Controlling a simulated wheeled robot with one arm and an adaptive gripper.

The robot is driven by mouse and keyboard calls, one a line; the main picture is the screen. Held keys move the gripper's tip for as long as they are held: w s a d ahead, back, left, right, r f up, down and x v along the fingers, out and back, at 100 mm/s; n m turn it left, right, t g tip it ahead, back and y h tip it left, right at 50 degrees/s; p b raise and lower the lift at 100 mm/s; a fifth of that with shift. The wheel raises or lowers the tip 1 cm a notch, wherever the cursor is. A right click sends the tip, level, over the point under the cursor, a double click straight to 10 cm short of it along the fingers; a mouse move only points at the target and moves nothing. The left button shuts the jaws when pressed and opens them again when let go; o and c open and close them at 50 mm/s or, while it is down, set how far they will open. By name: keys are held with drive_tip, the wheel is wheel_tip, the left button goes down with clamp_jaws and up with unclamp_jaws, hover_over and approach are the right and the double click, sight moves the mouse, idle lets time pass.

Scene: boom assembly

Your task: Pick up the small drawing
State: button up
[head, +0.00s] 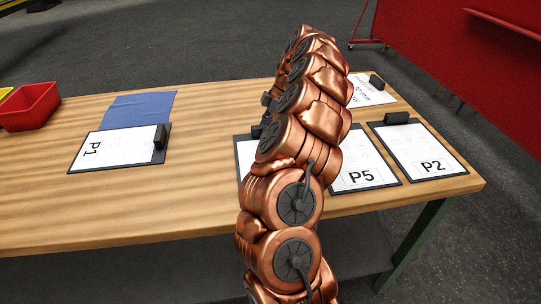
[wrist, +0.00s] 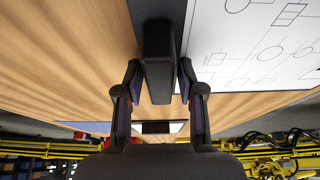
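In the wrist view, my gripper (wrist: 158,80) has its two dark fingers on either side of an upright black clip (wrist: 158,60). The fingers look very close to the clip's sides, but I cannot tell whether they press on it. A white drawing sheet (wrist: 262,45) with circles and rectangles lies right of the clip, cut off by the picture edge. In the head view my arm hides most of the gripper. Behind the arm, a clipboard (head: 244,158) shows only its left part, with its label hidden.
Clipboards P5 (head: 364,168) and P2 (head: 419,155) lie at the right of the wooden table (head: 200,205). Another clipboard (head: 372,97) lies behind them. P1 (head: 112,148), a blue sheet (head: 140,108) and a red bin (head: 30,108) are at the left. The table's middle-left is clear.

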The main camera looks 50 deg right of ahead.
clamp_jaws()
drive_tip(key=shift+r, duration=0.1)
idle(0.4)
